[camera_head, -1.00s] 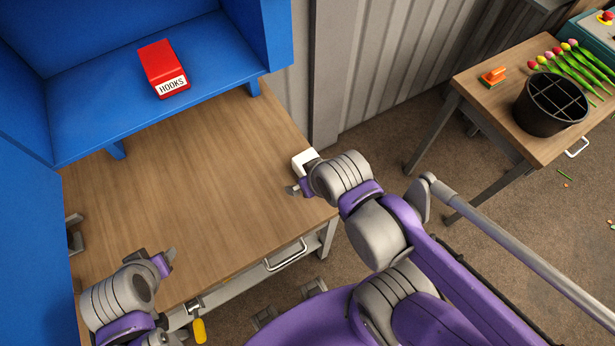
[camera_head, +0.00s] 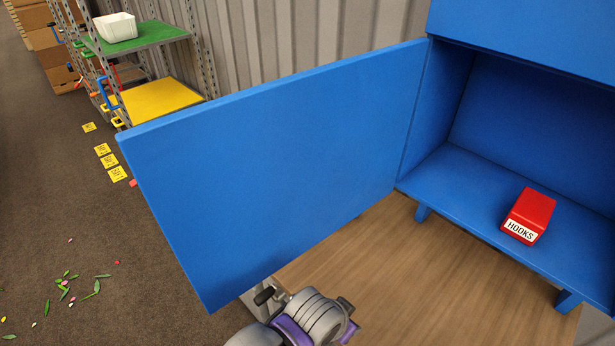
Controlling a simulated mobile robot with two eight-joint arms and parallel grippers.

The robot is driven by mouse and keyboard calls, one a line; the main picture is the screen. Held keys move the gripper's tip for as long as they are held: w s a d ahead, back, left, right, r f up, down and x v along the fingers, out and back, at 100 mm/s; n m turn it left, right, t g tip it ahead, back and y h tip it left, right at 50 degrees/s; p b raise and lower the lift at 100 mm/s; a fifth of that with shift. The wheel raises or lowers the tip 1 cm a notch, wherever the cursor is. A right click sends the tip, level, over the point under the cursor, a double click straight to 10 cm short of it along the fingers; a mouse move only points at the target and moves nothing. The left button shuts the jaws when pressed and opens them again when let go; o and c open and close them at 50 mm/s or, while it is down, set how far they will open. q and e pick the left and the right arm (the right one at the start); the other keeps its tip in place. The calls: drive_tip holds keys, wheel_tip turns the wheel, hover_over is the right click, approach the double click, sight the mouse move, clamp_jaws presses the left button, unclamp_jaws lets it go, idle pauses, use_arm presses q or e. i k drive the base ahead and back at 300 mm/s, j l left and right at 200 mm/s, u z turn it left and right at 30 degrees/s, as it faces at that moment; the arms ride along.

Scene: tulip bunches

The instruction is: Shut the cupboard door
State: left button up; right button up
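The blue cupboard (camera_head: 437,125) stands on the wooden table at the right. Its blue door (camera_head: 270,170) is hinged on the cupboard's left side and stands wide open, reaching out to the left. A red box (camera_head: 528,216) labelled HOOKS lies on the cupboard floor. My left gripper (camera_head: 343,318) is at the bottom of the picture, over the table and beside the door's lower edge, on the cupboard side. Whether its fingers are open is hard to tell. My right gripper is out of view.
The wooden table top (camera_head: 400,265) is bare in front of the cupboard. A shelf rack (camera_head: 160,98) with a white bin (camera_head: 116,27) stands behind the door at the upper left. Yellow cards (camera_head: 109,162) and plant scraps (camera_head: 70,288) lie on the floor.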

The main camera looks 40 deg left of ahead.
sight(238, 186)
drive_tip(key=k+j+u, duration=0.1)
drive_tip(key=k, duration=0.2)
drive_tip(key=k+j+u, duration=0.15)
drive_tip(key=k, duration=0.15)
drive_tip(key=i+j, duration=0.1)
drive_tip(key=j, duration=0.55)
drive_tip(key=i+j, duration=0.15)
drive_tip(key=j, duration=0.2)
drive_tip(key=j+z, duration=0.8)
drive_tip(key=k+j, duration=0.15)
drive_tip(key=k, duration=0.1)
